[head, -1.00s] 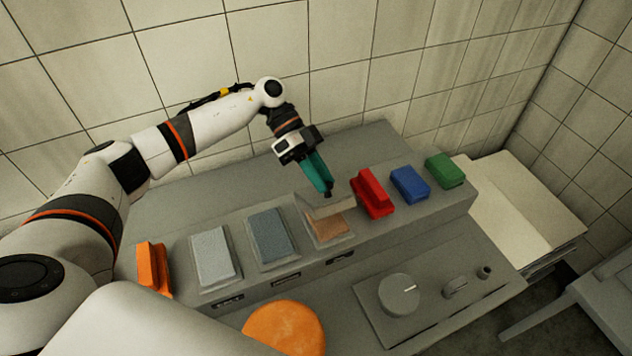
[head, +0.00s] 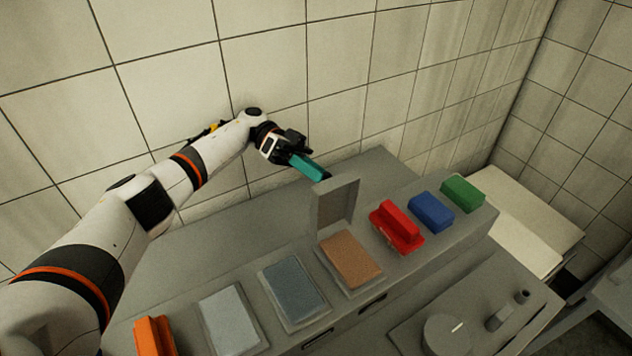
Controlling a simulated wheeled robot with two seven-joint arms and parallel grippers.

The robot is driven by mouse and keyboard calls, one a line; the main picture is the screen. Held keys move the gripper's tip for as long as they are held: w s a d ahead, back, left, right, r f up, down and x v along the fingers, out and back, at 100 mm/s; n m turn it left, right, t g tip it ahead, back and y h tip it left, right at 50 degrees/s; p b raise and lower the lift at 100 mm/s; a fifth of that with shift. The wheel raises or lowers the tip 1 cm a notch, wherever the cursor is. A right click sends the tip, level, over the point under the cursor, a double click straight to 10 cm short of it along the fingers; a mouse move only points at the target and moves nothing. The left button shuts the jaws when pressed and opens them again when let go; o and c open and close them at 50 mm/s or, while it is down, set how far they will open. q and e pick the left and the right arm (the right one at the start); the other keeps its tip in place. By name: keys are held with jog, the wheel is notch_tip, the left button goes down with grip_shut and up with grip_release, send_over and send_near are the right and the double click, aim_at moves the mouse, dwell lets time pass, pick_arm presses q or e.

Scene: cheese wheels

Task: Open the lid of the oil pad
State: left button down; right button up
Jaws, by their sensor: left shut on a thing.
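The oil pad seems to be the brown pad (head: 350,258) in a grey frame, the rightmost of the three pads; its label cannot be read. Its grey lid (head: 333,205) stands about upright on the pad's far side, and the brown surface is uncovered. My left gripper (head: 322,175) has teal fingers and is behind the lid, with its tips at the lid's upper edge. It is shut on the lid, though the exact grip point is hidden. My right gripper is not in view.
Right of the oil pad stand red (head: 397,227), blue (head: 432,211) and green (head: 462,193) blocks. A dark grey pad (head: 294,287) and a light grey pad (head: 231,319) lie left, then an orange block (head: 155,338). A knob (head: 447,336) is in front. A tiled wall is behind.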

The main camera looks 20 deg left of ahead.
pick_arm(q)
jog(key=shift+w+a+f+b, duration=0.25)
jog(key=shift+a+f+b, duration=0.2)
jog(key=shift+f+b, duration=0.15)
jog(key=shift+w+a+f+b, duration=0.25)
jog(key=shift+a+f+b, duration=0.2)
jog(key=shift+f, duration=0.15)
jog(key=shift+d, duration=0.1)
jog(key=c, duration=1.2)
grip_release()
jog(key=shift+w+d, duration=0.1)
jog(key=shift+c, duration=0.2)
jog(key=shift+o, duration=0.7)
jog(key=shift+w+d+r, duration=0.1)
jog(key=shift+w, duration=0.2)
jog(key=shift+s+r, duration=0.2)
notch_tip(320, 180, up, 10)
jog(key=b, duration=0.2)
